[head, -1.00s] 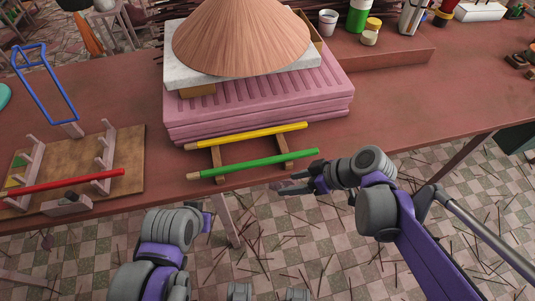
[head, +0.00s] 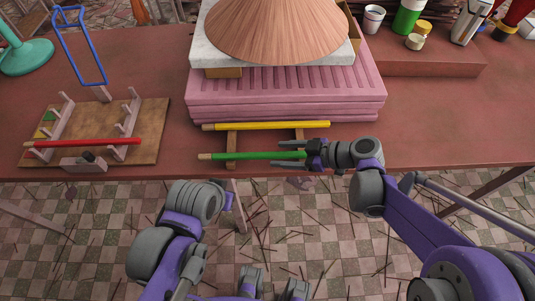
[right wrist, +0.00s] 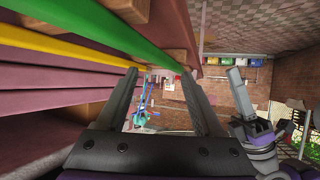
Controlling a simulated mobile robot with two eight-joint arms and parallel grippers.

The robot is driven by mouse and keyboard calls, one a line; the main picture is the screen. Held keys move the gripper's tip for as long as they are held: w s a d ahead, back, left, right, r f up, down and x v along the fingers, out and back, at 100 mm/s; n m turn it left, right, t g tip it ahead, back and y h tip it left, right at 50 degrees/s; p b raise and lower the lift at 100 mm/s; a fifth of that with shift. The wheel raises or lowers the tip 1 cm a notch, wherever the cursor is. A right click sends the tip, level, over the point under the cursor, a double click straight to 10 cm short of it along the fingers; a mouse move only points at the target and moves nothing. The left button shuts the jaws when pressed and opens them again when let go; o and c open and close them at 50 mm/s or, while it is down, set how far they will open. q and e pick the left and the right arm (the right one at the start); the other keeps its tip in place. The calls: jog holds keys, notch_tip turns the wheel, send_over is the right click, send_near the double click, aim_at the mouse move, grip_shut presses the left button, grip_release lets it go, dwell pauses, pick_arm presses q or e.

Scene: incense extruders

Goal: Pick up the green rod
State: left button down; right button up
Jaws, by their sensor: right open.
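The green rod (head: 250,156) lies level across two small wooden supports at the front edge of the table, in front of the yellow rod (head: 265,126). My right gripper (head: 290,157) is open at the right end of the green rod and overlaps it in the head view. In the right wrist view the green rod (right wrist: 120,35) runs slantwise above the open fingers (right wrist: 160,82). Nothing is held, and I cannot tell whether a finger touches the rod.
A pink ridged stack (head: 290,95) carries a white slab and a brown cone of sticks (head: 275,30) behind the rods. A wooden board (head: 150,125) with pegs holds a red rod (head: 85,143) at left. Free table lies right of the stack.

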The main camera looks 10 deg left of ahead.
aim_at(267, 155)
jog(key=x, duration=0.4)
jog(key=shift+f, duration=0.15)
grip_shut()
